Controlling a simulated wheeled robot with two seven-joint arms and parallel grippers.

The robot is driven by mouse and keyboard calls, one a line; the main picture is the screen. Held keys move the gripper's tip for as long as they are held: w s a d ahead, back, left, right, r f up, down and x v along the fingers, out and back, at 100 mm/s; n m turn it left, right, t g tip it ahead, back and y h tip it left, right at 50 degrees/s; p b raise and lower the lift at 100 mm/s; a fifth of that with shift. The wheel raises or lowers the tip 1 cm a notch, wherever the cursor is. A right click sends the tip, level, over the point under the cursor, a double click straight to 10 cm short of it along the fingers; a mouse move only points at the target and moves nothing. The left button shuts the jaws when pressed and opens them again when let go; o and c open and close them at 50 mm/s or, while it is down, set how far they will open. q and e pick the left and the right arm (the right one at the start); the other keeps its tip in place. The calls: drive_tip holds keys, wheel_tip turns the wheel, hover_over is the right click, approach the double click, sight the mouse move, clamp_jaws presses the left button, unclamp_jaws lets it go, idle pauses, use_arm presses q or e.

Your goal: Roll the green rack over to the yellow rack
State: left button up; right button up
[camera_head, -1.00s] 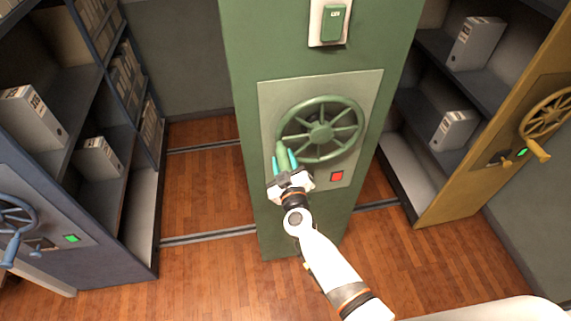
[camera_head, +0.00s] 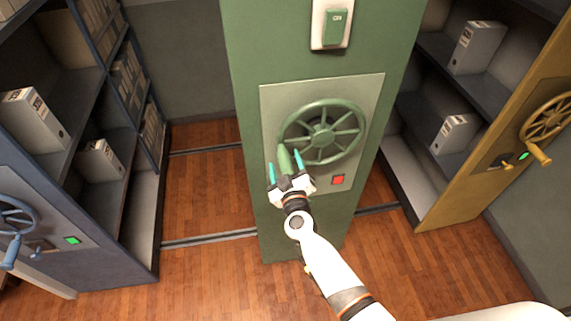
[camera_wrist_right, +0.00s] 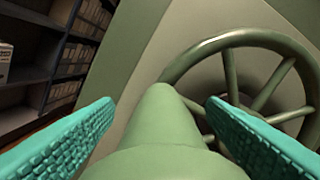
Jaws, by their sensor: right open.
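The green rack (camera_head: 244,75) stands in the middle of the head view, with a spoked green handwheel (camera_head: 322,132) on its grey plate. A red light (camera_head: 338,180) shows below the wheel. My right gripper (camera_head: 285,168) is open at the wheel's lower left, its teal fingers on either side of the green crank handle (camera_head: 286,158). In the right wrist view the handle (camera_wrist_right: 165,130) lies between the spread fingers, apart from both. The yellow rack (camera_head: 470,180) stands at the right with its own wheel (camera_head: 547,118) and a green light. My left gripper is not in view.
A blue rack (camera_head: 95,255) with binders stands at the left. Floor rails (camera_head: 210,239) run across the wooden floor between the racks. Open floor lies between the blue and green racks, and a narrower gap lies between green and yellow.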

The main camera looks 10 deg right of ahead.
drive_tip(key=s, duration=1)
drive_tip(key=shift+d, duration=0.15)
idle(0.7)
